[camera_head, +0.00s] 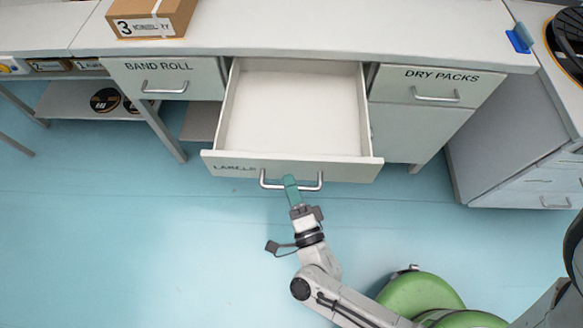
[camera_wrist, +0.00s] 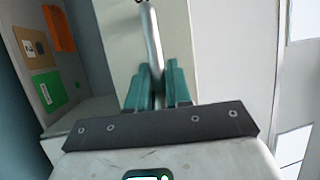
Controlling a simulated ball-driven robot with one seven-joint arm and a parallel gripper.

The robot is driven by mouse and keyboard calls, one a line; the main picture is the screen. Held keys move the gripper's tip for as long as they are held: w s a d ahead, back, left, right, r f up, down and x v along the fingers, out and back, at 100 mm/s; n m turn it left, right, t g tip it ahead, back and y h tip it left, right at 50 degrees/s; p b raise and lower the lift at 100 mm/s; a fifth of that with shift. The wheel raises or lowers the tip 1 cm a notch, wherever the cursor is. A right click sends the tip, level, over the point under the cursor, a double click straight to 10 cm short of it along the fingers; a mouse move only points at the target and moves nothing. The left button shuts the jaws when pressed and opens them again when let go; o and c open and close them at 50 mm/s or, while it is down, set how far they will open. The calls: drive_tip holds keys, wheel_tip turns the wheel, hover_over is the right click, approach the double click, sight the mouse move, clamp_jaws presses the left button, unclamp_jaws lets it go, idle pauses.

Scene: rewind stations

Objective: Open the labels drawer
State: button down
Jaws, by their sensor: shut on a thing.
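The labels drawer (camera_head: 229,164) is pulled far out of the bench, and its inside looks empty. Its metal bar handle (camera_head: 312,186) is on the front panel. My gripper (camera_head: 290,183) has its teal fingers shut on the handle near its middle. In the wrist view the gripper (camera_wrist: 158,88) has a finger on each side of the handle bar (camera_wrist: 152,38).
The band roll drawer (camera_head: 170,78) and the dry packs drawer (camera_head: 435,82) are shut on either side. A cardboard box (camera_head: 150,17) and a blue item (camera_head: 519,38) are on the bench top. A grey cabinet (camera_head: 510,120) stands at right. The blue floor at left is clear.

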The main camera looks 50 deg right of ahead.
drive_tip(key=shift+f, duration=0.1)
drive_tip(key=c, duration=1.1)
unclamp_jaws()
drive_tip(key=b+v, duration=0.2)
drive_tip(key=v, duration=0.9)
